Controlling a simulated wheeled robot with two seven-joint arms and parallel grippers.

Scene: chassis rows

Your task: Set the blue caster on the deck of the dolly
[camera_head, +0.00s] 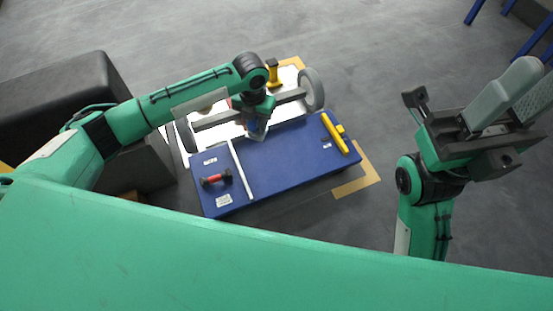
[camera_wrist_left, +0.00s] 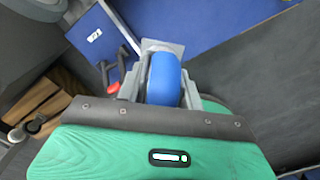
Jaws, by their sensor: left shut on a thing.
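The blue caster (camera_wrist_left: 164,80) is between the grey fingers of my left gripper (camera_wrist_left: 160,92) in the left wrist view. In the head view my left gripper (camera_head: 257,127) points down, shut on the caster, over the far edge of a flat blue deck (camera_head: 285,158), apparently the dolly's. The fingers partly hide the caster there, and I cannot tell whether it touches the deck. My right gripper (camera_head: 535,78) is raised at the right, its grey fingers apart and empty, far from the deck.
A white strip (camera_head: 240,168) crosses the deck. A red-handled piece (camera_head: 216,178) lies left of it; a yellow bar (camera_head: 334,133) lies at the right end. A grey wheel (camera_head: 312,89) and a yellow part (camera_head: 273,72) stand behind. A dark block (camera_head: 60,105) is at left.

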